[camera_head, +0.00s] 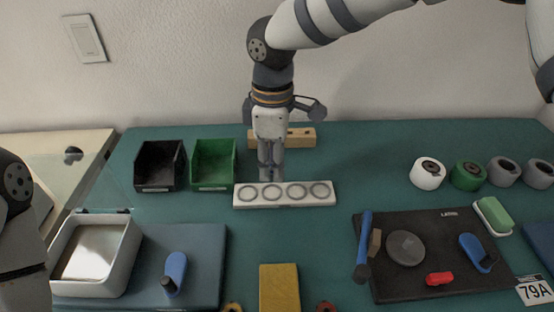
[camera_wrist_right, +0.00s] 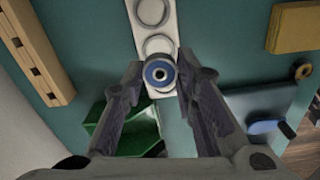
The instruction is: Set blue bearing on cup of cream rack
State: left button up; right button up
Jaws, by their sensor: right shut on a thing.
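The cream rack (camera_head: 286,205) lies on the green bench mat, a strip with several round cups in a row. It also shows in the wrist view (camera_wrist_right: 172,8). My right gripper (camera_head: 269,176) points down at the back edge of the rack's left half. In the wrist view its fingertips (camera_wrist_right: 158,68) are shut on the blue bearing (camera_wrist_right: 158,74), a blue ring with a pale rim and dark centre. The bearing overlaps the rack's near end there; I cannot tell its height above it. In the head view the bearing is hidden. My left gripper is out of view.
A black bin (camera_head: 160,178) and a green bin (camera_head: 213,176) stand left of the rack. A wooden block (camera_head: 302,138) lies behind. A yellow block (camera_head: 280,287) lies in front. A black mat with tools (camera_head: 390,285) is at right, with several rolls (camera_head: 428,175) behind it.

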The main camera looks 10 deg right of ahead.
aim_at(273, 193)
jog(key=shift+w, duration=0.15)
jog(key=shift+a+f, duration=0.15)
jog(key=shift+f, duration=0.75)
jog(key=shift+f+b, duration=0.6)
jog(key=shift+f, duration=0.75)
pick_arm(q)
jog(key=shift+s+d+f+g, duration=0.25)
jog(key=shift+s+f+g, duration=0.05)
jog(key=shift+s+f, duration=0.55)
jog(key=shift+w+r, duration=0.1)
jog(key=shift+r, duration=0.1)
pick_arm(e)
jog(key=shift+r, duration=0.15)
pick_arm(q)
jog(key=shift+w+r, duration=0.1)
pick_arm(e)
jog(key=shift+f, duration=0.35)
jog(key=shift+f, duration=0.3)
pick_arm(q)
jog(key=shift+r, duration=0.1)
pick_arm(e)
jog(key=shift+f, duration=0.5)
